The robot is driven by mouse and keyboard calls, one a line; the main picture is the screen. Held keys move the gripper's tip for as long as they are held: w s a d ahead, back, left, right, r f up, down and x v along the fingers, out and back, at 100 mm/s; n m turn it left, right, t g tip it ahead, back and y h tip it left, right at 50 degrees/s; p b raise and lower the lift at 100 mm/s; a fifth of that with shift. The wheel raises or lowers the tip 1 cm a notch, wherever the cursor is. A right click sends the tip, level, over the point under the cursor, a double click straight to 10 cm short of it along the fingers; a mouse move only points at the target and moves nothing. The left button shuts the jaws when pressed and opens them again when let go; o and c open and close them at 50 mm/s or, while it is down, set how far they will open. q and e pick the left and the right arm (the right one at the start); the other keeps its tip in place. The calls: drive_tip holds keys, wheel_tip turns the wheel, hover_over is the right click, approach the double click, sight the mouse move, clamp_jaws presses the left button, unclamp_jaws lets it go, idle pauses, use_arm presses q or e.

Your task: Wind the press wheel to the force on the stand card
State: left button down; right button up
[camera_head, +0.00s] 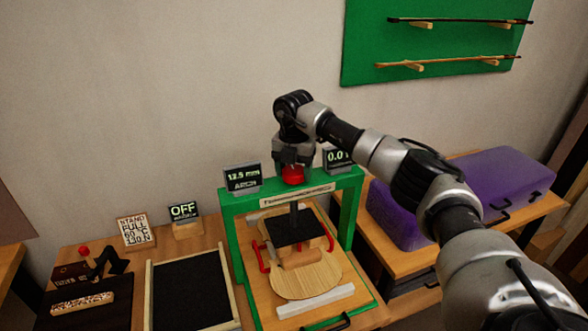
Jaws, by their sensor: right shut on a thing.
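The green press (229,222) stands on the wooden bench, with a dark plate (291,229) on its screw above a violin plate (320,279). My right gripper (292,166) points down over the top beam and is shut on the red press wheel (292,175), which it partly hides. The stand card (135,231) at the left reads roughly "STAND FULL 60 °C" and a last line I cannot read surely. One display (242,178) on the press reads 12.5 mm ARCH. The other display (337,159) reads about 0.0, its end hidden by my arm. My left gripper is not in view.
An OFF display (184,213) stands behind a black framed mat (190,290). A dark board with tools (92,297) lies at the far left. Purple cases (480,189) lie on a side table at right. Bows hang on a green wall panel (450,41).

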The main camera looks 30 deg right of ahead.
drive_tip(key=m, duration=0.5)
drive_tip(key=shift+d+r+m, duration=0.1)
drive_tip(key=shift+r+m, duration=0.1)
drive_tip(key=shift+m, duration=0.2)
drive_tip(key=shift+p, duration=0.3)
drive_tip(key=o, duration=0.9)
drive_tip(key=shift+f, duration=0.1)
